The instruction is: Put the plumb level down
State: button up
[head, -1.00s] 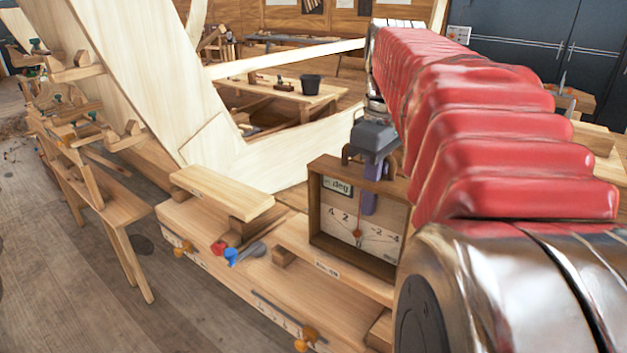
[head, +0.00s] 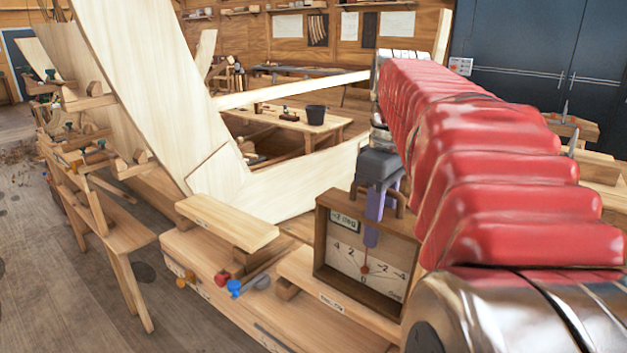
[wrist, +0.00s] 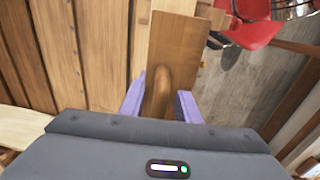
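The plumb level (head: 335,262) is a square wooden box with a pale dial, a red-pivoted needle and a small readout at its top left. It stands upright at the right end of the wooden bench; I cannot tell whether its base touches the wood. My gripper (head: 372,225) is over its top from above, one purple finger overlapping the dial. In the wrist view, my purple fingers (wrist: 161,100) close in on both sides of the level's rounded brown handle (wrist: 158,92). The level's right side is partly hidden by my arm.
A raised board (head: 228,222) lies on the bench left of the level. The pale hull planking (head: 150,90) rises behind at left. A dark bucket (head: 316,114) stands on a far table.

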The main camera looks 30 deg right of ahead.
jog(key=r, duration=1.1)
jog(key=shift+s+d, duration=0.1)
jog(key=shift+s, duration=0.1)
jog(key=shift+s, duration=0.15)
dwell(0.5)
